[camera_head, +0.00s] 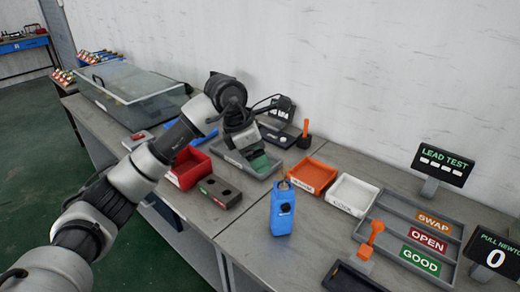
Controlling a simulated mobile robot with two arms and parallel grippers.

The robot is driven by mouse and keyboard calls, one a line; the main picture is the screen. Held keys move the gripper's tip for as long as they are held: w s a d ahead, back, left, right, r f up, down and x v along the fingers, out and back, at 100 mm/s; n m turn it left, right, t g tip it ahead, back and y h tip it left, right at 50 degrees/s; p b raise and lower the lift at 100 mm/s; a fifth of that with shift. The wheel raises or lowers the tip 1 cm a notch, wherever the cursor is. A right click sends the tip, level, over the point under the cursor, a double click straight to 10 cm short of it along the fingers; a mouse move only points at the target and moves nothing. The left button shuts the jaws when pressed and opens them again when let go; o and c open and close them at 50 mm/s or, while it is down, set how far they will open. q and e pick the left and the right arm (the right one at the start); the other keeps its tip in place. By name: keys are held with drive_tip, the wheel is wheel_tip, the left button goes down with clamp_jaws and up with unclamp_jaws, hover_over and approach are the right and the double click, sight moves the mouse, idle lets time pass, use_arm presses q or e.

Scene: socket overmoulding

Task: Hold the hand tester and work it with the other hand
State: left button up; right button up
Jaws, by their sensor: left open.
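The hand tester (283,212), a blue boxy device with a dark round spot on its front and a small metal tip on top, stands upright on the grey table in the middle of the view. No gripper touches it. My left arm reaches in from the left. My left gripper (250,152) is open, pointing down over the grey tray behind and to the left of the tester, clear of the tester. The fingertips are small and partly hidden by the gripper body. My right gripper is not in view.
Near the tester are a red bin (186,169), a dark block with round holes (220,191), an orange tray (311,174) and a white tray (353,194). A sorting tray (438,262), LEAD TEST display (443,166) and pull display (495,254) stand right. Bare table lies before the tester.

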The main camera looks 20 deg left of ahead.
sight(276, 187)
use_arm(q)
drive_tip(key=p+x, duration=0.1)
drive_tip(key=x, duration=0.8)
drive_tip(key=shift+s+d+p, duration=0.1)
drive_tip(key=shift+p, duration=0.3)
drive_tip(key=shift+x, duration=0.8)
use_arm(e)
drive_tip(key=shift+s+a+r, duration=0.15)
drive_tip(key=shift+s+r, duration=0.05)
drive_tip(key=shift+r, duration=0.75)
use_arm(q)
drive_tip(key=c, duration=1)
drive_tip(key=shift+r, duration=0.1)
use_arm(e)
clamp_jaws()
